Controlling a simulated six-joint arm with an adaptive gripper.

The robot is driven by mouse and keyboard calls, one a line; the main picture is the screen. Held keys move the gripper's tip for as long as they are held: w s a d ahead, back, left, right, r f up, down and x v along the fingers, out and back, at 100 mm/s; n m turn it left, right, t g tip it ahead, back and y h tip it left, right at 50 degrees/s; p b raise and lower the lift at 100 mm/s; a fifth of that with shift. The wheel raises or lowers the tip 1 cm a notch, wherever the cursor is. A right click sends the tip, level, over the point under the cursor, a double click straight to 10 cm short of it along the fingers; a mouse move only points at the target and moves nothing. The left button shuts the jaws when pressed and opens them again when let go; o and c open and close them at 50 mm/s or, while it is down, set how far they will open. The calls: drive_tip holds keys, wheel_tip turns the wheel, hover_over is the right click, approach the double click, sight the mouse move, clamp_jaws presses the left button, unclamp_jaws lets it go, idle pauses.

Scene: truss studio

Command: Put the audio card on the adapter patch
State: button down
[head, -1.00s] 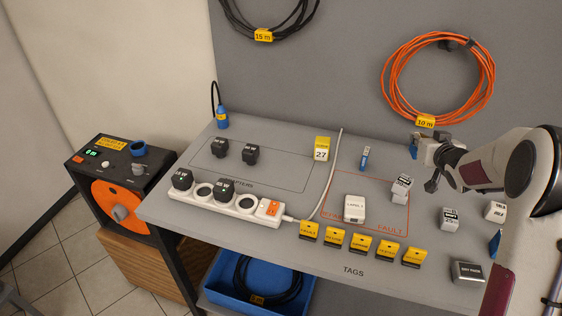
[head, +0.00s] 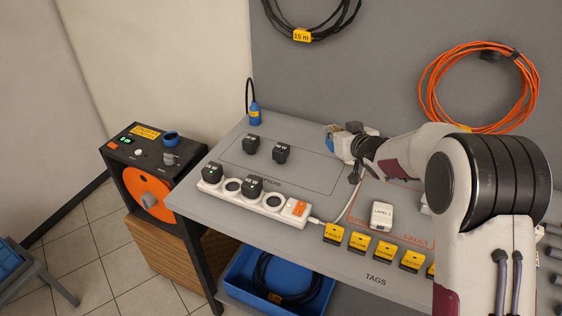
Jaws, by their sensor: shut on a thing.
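My gripper (head: 343,143) is at the right end of the outlined adapter patch (head: 312,178), above the table. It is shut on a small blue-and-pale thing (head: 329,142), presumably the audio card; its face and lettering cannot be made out. The adapter patch is a thin-lined area on the grey table, with its lettering partly hidden by the power strip. Two black adapters, one at the left (head: 250,145) and one nearer the middle (head: 281,153), stand in its back left part. The right part of the patch looks bare.
A white power strip (head: 273,202) with black plugs lies along the patch's front edge. A white box (head: 382,214) sits in the red fault area. Several yellow tags (head: 358,241) line the front. My arm hides the table's right side.

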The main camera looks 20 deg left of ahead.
drive_tip(key=shift+n+g+y, duration=0.3)
drive_tip(key=a, duration=0.1)
drive_tip(key=s+a, duration=0.1)
drive_tip(key=a, duration=0.3)
drive_tip(key=shift+s+a+r, duration=0.15)
drive_tip(key=shift+s+r, duration=0.2)
drive_tip(key=shift+s, duration=0.05)
drive_tip(key=shift+f, duration=0.15)
drive_tip(key=shift+f, duration=3)
drive_tip(key=shift+f, duration=1.85)
drive_tip(key=shift+f, duration=0.1)
